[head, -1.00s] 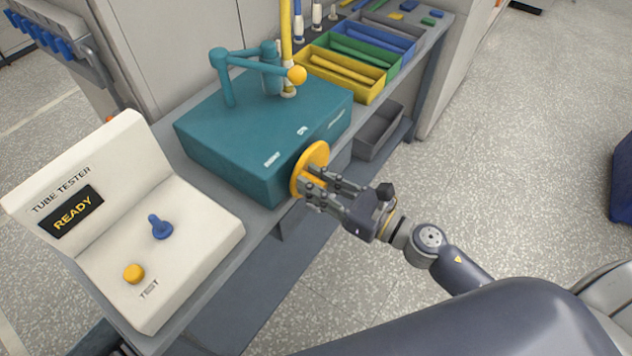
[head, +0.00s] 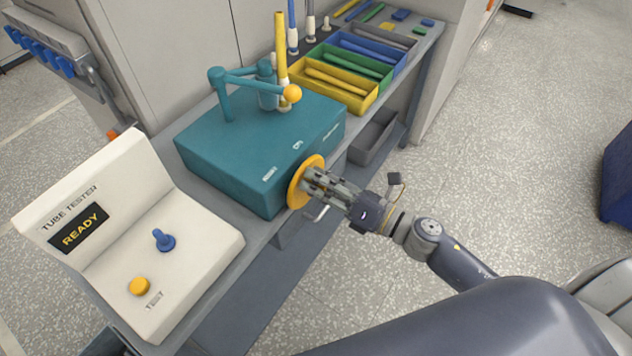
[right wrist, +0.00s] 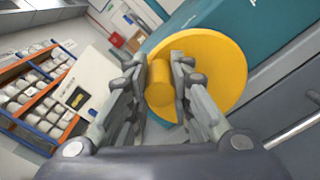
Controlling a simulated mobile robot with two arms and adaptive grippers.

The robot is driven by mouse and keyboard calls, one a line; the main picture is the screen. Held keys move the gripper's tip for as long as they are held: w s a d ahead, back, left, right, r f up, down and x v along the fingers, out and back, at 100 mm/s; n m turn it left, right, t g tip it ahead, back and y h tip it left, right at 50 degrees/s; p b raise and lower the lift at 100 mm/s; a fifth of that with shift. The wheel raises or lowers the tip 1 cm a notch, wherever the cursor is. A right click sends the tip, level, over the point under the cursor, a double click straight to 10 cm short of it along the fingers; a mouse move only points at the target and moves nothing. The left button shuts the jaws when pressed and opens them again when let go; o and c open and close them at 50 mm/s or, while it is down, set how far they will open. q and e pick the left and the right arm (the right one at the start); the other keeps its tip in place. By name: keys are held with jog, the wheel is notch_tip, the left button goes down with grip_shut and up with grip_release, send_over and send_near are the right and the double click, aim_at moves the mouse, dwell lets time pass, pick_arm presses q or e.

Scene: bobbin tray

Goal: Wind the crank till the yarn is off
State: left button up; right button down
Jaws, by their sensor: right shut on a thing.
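The crank is a yellow disc (head: 296,190) with a yellow peg handle, on the front side of a teal box (head: 240,150). My right gripper (head: 314,182) is at the disc. The right wrist view shows the disc (right wrist: 222,75) and its peg handle (right wrist: 160,90) close up. There the fingers of my right gripper (right wrist: 157,68) are shut on the peg from both sides. A teal arm (head: 245,76) with a yellow ball (head: 292,93) stands on the box. A yellow tube (head: 281,45) stands upright behind the ball. I cannot make out any yarn. My left gripper is not in view.
A white tube tester (head: 130,240) reading READY stands left of the box. Yellow (head: 340,95), green and blue trays of tubes lie behind it to the right. A grey bin (head: 372,140) sits lower beside the bench.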

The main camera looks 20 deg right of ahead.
aim_at(319, 164)
jog(key=w+d+m+p, duration=0.1)
jog(key=m, duration=0.2)
jog(key=w+d+m+p, duration=0.1)
jog(key=m, duration=0.3)
jog(key=d+f+m+p, duration=0.1)
jog(key=m, duration=0.3)
jog(key=shift+w+d, duration=0.25)
jog(key=shift+w, duration=0.15)
jog(key=m, duration=0.2)
jog(key=shift+w+d+f+m+p, duration=0.25)
jog(key=shift+d+f+m+p, duration=0.05)
jog(key=shift+d+f, duration=0.05)
jog(key=shift+w+d+f+m, duration=0.15)
jog(key=shift+f+m, duration=0.25)
jog(key=shift+m, duration=0.65)
jog(key=shift+w+d+f+m, duration=0.1)
jog(key=shift+f+m, duration=0.3)
jog(key=shift+m, duration=0.65)
jog(key=c, duration=1.4)
grip_release()
